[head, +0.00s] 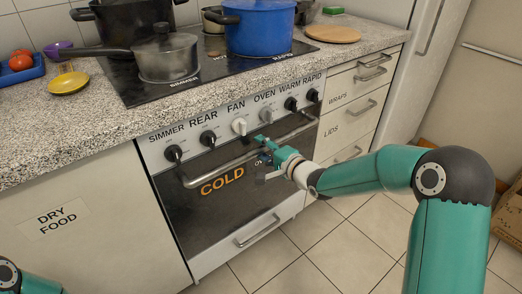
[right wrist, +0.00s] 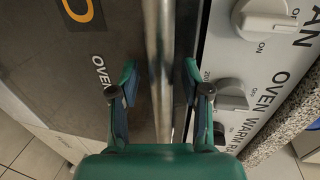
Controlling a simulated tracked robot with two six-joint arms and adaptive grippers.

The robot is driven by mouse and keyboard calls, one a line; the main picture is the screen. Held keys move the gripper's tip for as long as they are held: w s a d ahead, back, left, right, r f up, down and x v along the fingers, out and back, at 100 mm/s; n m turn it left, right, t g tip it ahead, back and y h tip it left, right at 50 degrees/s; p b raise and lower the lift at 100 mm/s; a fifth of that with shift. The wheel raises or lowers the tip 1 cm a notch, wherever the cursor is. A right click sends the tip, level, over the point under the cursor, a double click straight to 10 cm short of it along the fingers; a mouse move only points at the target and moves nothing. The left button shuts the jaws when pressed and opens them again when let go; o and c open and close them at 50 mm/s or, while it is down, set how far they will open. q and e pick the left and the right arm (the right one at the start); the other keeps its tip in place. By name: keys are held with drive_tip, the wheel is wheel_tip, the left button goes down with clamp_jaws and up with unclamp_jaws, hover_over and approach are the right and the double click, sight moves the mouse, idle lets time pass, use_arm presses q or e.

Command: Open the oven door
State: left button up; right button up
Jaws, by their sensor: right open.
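The oven door (head: 193,207) is a dark panel marked "COLD" below the knob row, and it is shut. Its long metal handle (head: 215,172) runs across the top of the door. My right gripper (head: 266,148) is at the middle of this handle. In the right wrist view the handle (right wrist: 159,45) passes between the two open fingers of the right gripper (right wrist: 160,80), one on each side, with gaps visible. My left gripper is out of view; only a piece of my left arm shows at the lower left.
Knobs (head: 239,127) line the panel just above the handle. A lower drawer handle (head: 258,231) is under the door. Pots, such as a blue pot (head: 259,28), stand on the cooktop. Drawers (head: 345,97) are to the right. The tiled floor (head: 300,262) before the oven is clear.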

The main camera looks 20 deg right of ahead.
clamp_jaws()
